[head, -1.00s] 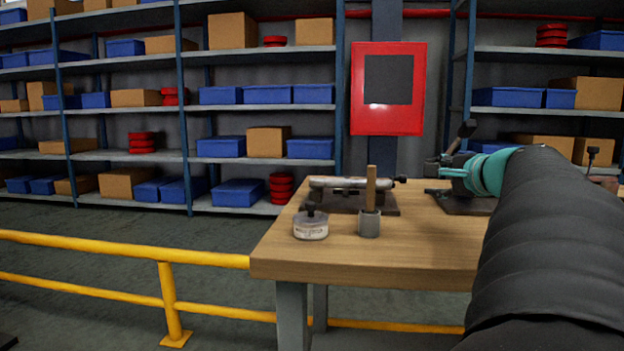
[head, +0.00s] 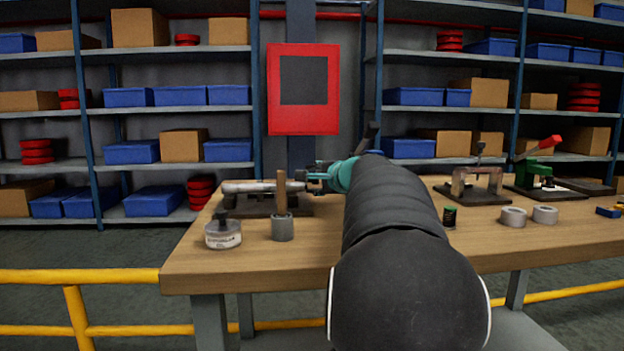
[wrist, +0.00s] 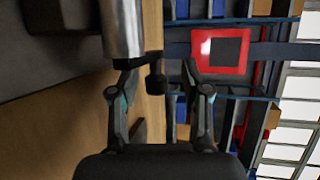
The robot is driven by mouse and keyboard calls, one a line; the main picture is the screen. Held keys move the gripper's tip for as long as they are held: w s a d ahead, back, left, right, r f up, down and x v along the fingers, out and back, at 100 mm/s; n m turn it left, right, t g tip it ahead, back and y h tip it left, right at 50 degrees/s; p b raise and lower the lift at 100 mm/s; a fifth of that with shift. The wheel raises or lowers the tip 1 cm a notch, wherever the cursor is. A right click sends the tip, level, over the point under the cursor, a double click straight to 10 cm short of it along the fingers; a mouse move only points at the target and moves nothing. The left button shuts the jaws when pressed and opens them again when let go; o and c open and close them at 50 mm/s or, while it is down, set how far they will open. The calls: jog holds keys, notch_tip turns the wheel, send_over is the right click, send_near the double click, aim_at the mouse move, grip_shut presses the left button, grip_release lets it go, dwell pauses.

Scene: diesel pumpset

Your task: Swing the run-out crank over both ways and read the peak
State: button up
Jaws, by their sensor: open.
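A bright metal shaft (head: 250,187) lies level on a dark stand (head: 262,207) at the left of the bench. The shaft also shows large at the top of the wrist view (wrist: 122,25). A dark crank (wrist: 154,82) at the shaft's end shows in the wrist view, between the fingers. My gripper (head: 318,178) is at the right end of the shaft. In the wrist view my gripper (wrist: 158,68) is open, one finger each side of the crank; I cannot tell if either touches it. No readable dial face shows.
A labelled tin (head: 222,234) and a grey cup with a wooden handle (head: 282,228) stand in front of the stand. A press with a red lever (head: 540,172) and grey rings (head: 513,216) are at the right. A yellow rail (head: 90,276) runs at the left.

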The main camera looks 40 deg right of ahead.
jog(key=shift+w, duration=0.1)
grip_shut()
jog(key=b, duration=0.3)
jog(key=shift+f+t, duration=0.25)
jog(key=shift+t, duration=0.05)
jog(key=b, duration=0.2)
jog(key=t+b, duration=0.1)
jog(key=b, duration=0.2)
jog(key=shift+a+r+n+h+b, duration=0.1)
jog(key=shift+r+n+h+b, duration=0.2)
jog(key=shift+n, duration=0.1)
jog(key=shift+s+a+r+n+t, duration=0.15)
jog(key=shift+r+n+t, duration=0.2)
jog(key=shift+t, duration=0.3)
jog(key=shift+s+r+n+t, duration=0.15)
jog(key=shift+r+t, duration=0.25)
jog(key=shift+t, duration=0.25)
grip_release()
